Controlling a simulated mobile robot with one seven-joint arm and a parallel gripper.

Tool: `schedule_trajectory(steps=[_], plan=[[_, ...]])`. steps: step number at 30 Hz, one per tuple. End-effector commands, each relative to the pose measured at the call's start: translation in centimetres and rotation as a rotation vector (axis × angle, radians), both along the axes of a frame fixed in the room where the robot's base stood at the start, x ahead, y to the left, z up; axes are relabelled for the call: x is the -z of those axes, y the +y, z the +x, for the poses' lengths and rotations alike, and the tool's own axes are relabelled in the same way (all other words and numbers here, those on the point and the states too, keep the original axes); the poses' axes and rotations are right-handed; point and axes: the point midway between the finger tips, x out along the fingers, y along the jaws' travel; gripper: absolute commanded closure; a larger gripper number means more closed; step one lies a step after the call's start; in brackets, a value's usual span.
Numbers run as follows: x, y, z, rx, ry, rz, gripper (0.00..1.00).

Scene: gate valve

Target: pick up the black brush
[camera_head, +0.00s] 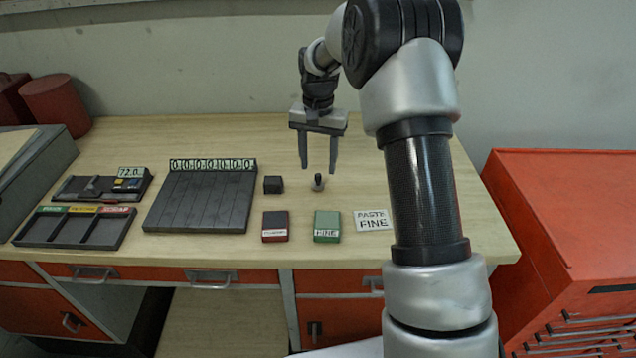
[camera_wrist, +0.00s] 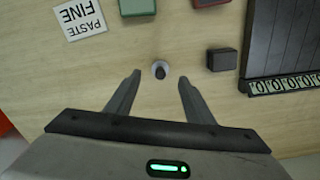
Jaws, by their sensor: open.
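A small dark upright piece on a pale round base (camera_head: 318,182), which looks like the black brush, stands on the wooden bench. In the wrist view the same piece (camera_wrist: 160,70) is seen from above, just beyond and between the fingertips. My gripper (camera_head: 318,166) is open and empty, pointing down above and slightly behind the piece. In the wrist view my gripper's fingers (camera_wrist: 160,79) are spread to either side, with bare bench between them. No contact with the piece shows.
A black block (camera_head: 273,184) stands left of the piece. A red box (camera_head: 275,222), a green box (camera_head: 327,222) and a "PASTE FINE" card (camera_head: 373,220) lie in front. A dark ribbed tray (camera_head: 200,200) is further left. A red cabinet (camera_head: 570,210) stands right of the bench.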

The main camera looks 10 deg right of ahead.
Motion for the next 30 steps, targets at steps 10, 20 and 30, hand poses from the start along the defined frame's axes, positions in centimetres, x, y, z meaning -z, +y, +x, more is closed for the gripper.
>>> schedule_trajectory(steps=[10,20,30], plan=[[3.4,0.0,0.1,-0.002,0.002,0.000,0.52],[6.0,0.0,0.2,-0.002,-0.001,0.000,0.52],[6.0,0.0,0.2,-0.001,-0.001,0.000,0.87]])
